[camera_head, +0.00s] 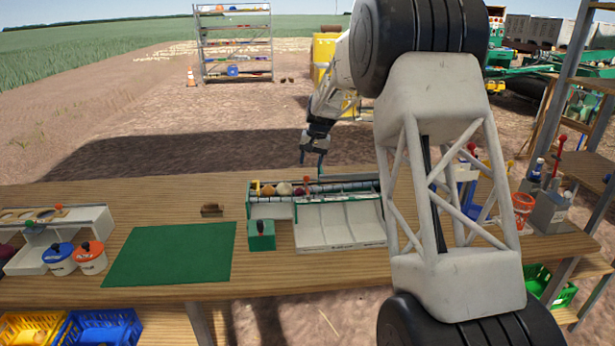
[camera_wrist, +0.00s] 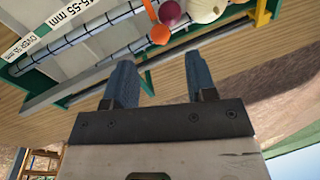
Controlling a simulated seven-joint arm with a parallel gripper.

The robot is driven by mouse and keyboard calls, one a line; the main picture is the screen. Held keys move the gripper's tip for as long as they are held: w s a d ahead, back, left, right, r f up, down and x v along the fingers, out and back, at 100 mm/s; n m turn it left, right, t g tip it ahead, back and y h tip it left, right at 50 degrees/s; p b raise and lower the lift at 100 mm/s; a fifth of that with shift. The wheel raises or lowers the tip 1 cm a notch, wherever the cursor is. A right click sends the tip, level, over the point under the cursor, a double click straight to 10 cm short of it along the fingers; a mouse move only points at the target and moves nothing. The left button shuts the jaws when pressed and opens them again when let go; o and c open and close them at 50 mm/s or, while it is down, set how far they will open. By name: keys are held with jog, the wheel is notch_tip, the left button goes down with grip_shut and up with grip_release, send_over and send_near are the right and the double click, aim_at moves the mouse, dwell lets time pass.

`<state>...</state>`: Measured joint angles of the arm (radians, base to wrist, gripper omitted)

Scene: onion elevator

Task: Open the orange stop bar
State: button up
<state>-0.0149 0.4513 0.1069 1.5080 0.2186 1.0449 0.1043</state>
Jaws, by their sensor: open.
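The onion sorter (camera_head: 338,222) stands on the wooden table, with rollers along its back and pale sloping chutes in front. A small orange-red piece (camera_head: 306,180) stands up at its back rail, beside the onions; an orange piece (camera_wrist: 159,34) also shows in the wrist view, next to a purple onion. I cannot tell the full shape of the stop bar. The onions (camera_head: 284,188) lie in a row at the sorter's left part; in the wrist view a pale onion (camera_wrist: 203,9) shows. My gripper (camera_head: 312,165) is open and empty, pointing down just behind and above the sorter's back rail.
A green box (camera_head: 262,235) stands at the sorter's front left. A green mat (camera_head: 172,254) and a small brown block (camera_head: 211,210) lie to the left. Blue and orange lidded pots (camera_head: 90,258) stand further left. A red-orange bucket (camera_head: 522,208) is at the right.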

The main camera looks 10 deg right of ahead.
aim_at(307, 184)
jog(key=shift+w+a+f, duration=0.1)
jog(key=shift+a+f, duration=0.1)
jog(key=shift+f, duration=0.85)
jog(key=shift+s+a+f, duration=0.1)
jog(key=shift+a+f, duration=0.1)
jog(key=shift+f, duration=0.8)
jog(key=shift+w+a+f, duration=0.1)
jog(key=shift+a+f, duration=0.1)
jog(key=shift+f, duration=0.85)
grip_shut()
